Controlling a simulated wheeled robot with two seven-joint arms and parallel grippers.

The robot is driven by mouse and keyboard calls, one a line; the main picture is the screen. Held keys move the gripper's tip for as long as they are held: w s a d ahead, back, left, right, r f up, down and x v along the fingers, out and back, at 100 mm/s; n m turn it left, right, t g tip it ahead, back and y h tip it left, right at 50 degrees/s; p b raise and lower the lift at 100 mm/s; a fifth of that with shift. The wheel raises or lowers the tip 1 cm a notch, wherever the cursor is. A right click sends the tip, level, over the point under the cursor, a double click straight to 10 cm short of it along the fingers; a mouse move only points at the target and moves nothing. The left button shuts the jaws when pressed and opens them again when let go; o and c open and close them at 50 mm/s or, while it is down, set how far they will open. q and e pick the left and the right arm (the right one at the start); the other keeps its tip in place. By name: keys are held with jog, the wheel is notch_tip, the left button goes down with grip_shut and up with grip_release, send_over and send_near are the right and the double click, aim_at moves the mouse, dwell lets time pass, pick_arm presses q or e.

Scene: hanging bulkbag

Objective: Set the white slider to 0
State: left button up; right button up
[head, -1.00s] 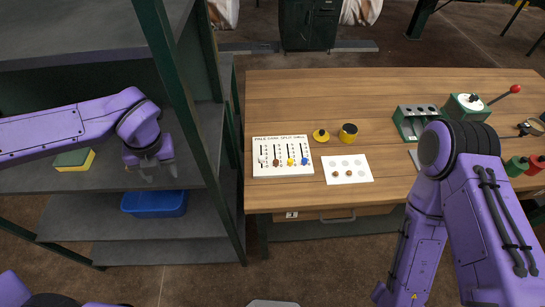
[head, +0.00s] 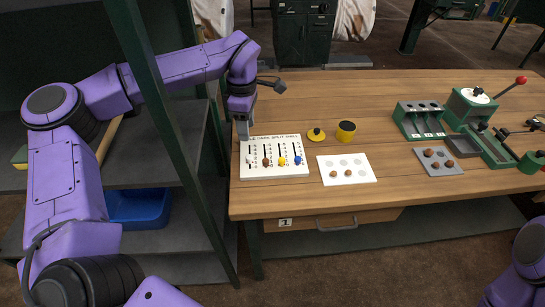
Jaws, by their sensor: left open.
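The white slider (head: 249,159) is the leftmost knob on the white slider board (head: 275,173), near the lower part of its slot. Brown (head: 266,162), yellow (head: 282,161) and blue (head: 298,160) sliders stand in a row to its right, at about the same height. My left gripper (head: 243,134) is open and points down over the board's upper left corner, above and slightly left of the white slider. It hides part of the board's title and left edge. Whether it touches the board cannot be told. My right gripper is out of view.
A yellow knobbed lid (head: 316,135) and a yellow-black round container (head: 346,132) stand right of the board. A white card (head: 346,171) with brown pieces lies nearby. A green shelf post (head: 158,120) stands close to my left arm.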

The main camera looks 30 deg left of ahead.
aim_at(249, 156)
pick_arm(q)
notch_tip(249, 156, down, 9)
jog(key=shift+f+p, duration=0.2)
jog(key=shift+p, duration=0.25)
jog(key=shift+f, duration=0.55)
grip_shut()
jog(key=shift+s+d+r+p, duration=0.1)
jog(key=shift+s+d+p, duration=0.2)
jog(key=shift+s, duration=0.2)
jog(key=shift+s+d+r+p, duration=0.1)
jog(key=shift+s+d+p, duration=0.2)
jog(key=shift+s, duration=0.15)
jog(key=shift+f, duration=0.3)
grip_release()
jog(key=shift+s+r, duration=0.1)
jog(key=shift+r, duration=0.05)
